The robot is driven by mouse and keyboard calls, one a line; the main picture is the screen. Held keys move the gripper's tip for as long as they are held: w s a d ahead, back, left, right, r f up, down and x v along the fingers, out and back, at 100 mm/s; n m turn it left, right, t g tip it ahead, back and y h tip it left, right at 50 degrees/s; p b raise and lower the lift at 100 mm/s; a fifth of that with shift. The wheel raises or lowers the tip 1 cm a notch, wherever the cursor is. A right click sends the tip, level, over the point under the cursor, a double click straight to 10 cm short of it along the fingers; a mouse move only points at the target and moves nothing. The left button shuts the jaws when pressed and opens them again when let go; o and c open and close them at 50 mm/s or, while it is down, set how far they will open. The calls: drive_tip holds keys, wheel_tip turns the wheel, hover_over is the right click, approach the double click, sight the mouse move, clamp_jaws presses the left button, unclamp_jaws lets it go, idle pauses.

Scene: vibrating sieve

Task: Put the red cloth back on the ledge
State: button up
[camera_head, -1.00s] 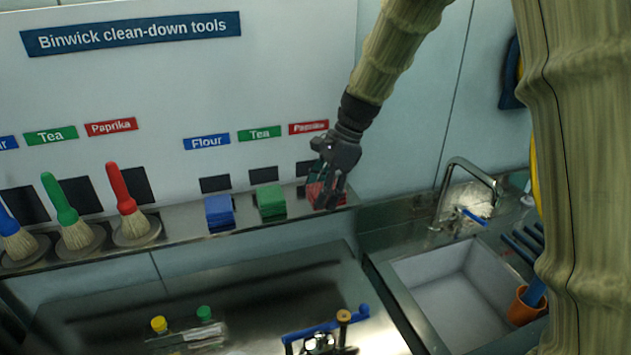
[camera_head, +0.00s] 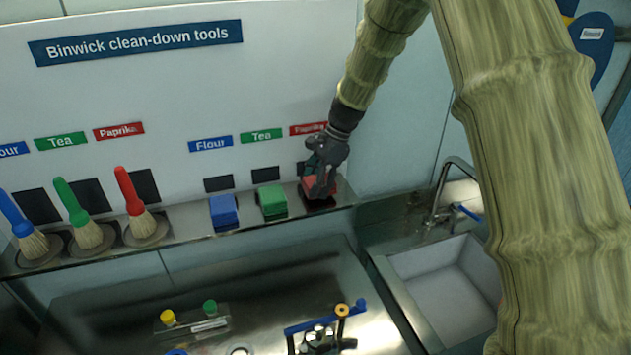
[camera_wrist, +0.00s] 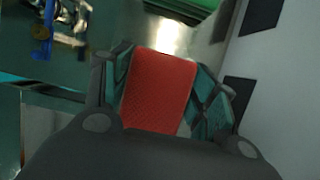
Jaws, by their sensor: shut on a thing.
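The red cloth (camera_head: 318,188) is a folded block at the right end of the steel ledge (camera_head: 183,233), under the right-hand Paprika label (camera_head: 309,128). My gripper (camera_head: 320,188) is over it from above. In the wrist view the red cloth (camera_wrist: 160,90) fills the space between the two fingers of my gripper (camera_wrist: 160,95), which are shut on its sides. The cloth looks to be at the ledge surface, but I cannot tell whether it rests fully on it.
A green cloth (camera_head: 271,200) and a blue cloth (camera_head: 223,210) sit left on the ledge. Blue, green and red brushes (camera_head: 137,207) stand farther left. A sink (camera_head: 445,290) with a tap (camera_head: 440,190) lies right.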

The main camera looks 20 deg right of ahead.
drive_tip(key=shift+f, duration=0.55)
drive_tip(key=shift+f, duration=0.15)
drive_tip(key=o, duration=1.2)
drive_tip(key=b+v, duration=0.4)
drive_tip(key=v, duration=0.8)
